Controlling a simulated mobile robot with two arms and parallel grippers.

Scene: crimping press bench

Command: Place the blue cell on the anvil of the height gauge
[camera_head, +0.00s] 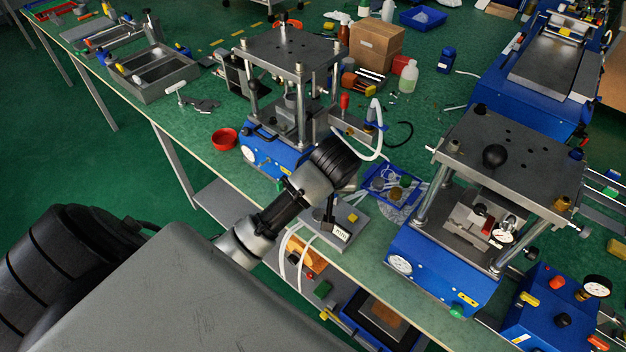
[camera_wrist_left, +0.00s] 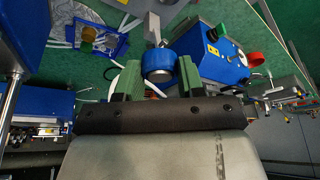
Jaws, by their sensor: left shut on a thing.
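In the left wrist view, my left gripper (camera_wrist_left: 158,76) has its two green fingers closed on the blue cell (camera_wrist_left: 157,57), a short round blue body with a silvery end. In the head view, my left wrist hides the fingers and the cell. The height gauge (camera_head: 342,232) is a small grey block with a white display and a dark upright, near the front edge of the bench, just below my wrist. I cannot make out its anvil clearly. My right gripper is not in view.
A blue press (camera_head: 270,160) stands behind my left arm and another blue press (camera_head: 445,262) to the right. A blue tray (camera_head: 418,195) with small round pieces lies between them. A white hose (camera_head: 377,145) curves close by. A red bowl (camera_head: 224,139) sits left.

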